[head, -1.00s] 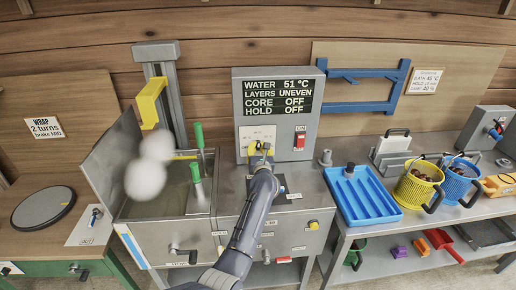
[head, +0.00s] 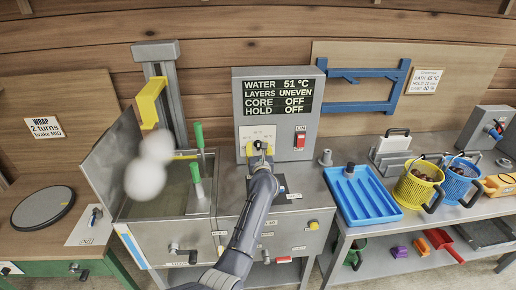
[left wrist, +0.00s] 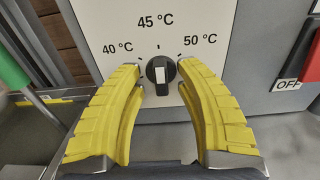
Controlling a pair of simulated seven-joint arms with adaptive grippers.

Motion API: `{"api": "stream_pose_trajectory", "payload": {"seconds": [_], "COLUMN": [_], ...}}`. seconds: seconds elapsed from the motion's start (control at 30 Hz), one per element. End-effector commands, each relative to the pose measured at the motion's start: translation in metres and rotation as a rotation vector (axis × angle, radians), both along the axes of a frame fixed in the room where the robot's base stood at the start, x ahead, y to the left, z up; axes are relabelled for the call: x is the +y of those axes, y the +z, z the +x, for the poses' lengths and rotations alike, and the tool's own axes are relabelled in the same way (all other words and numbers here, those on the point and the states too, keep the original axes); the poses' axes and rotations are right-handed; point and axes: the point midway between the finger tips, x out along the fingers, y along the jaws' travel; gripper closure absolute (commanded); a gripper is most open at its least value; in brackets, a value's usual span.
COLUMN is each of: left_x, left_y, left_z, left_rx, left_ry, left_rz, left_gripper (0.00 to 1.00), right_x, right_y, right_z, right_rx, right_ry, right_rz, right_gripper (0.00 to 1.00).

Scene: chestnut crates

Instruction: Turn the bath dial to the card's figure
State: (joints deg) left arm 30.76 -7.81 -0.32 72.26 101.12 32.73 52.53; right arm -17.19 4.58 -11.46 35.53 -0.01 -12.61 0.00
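The bath dial (left wrist: 160,74) is a black round knob with a white pointer bar on a white scale plate (left wrist: 112,20) marked 40, 45 and 50 °C. Its bar stands about upright, towards the 45 °C mark. In the head view the dial (head: 259,146) is small, on the grey control box. My left gripper (left wrist: 160,88) is open, its yellow fingers at either side of the dial with gaps between. In the head view the left gripper (head: 260,153) is at the plate. The card (head: 423,80) on the back board appears to read bath 45 °C. My right gripper is out of view.
The display (head: 278,97) reads water 51 °C, layers uneven, core off, hold off. A red switch (head: 300,139) sits right of the dial. Two pale round puffs hang over the bath (head: 160,205) at left. A blue tray (head: 362,196) and baskets stand right.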

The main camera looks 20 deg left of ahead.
Motion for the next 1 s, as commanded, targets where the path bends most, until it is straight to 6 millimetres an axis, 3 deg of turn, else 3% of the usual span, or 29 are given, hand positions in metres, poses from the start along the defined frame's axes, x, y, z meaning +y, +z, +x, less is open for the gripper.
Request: {"api": "stream_pose_trajectory", "payload": {"seconds": [0.33, 0.8, 1.0], "left_x": [-0.004, -0.025, -0.029], "left_y": [0.000, 0.000, 0.001], "left_z": [-0.006, -0.058, -0.068], "left_rx": [-0.001, -0.002, -0.001], "left_ry": [-0.002, -0.002, -0.001], "left_rz": [0.000, 0.001, 0.000], "left_gripper": [0.66, 0.66, 0.66], "right_x": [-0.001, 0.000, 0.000], "right_y": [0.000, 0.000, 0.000], "right_z": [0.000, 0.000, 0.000], "right_rx": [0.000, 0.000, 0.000], "right_ry": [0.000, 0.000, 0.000], "right_rz": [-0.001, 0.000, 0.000], "right_gripper": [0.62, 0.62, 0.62]}}
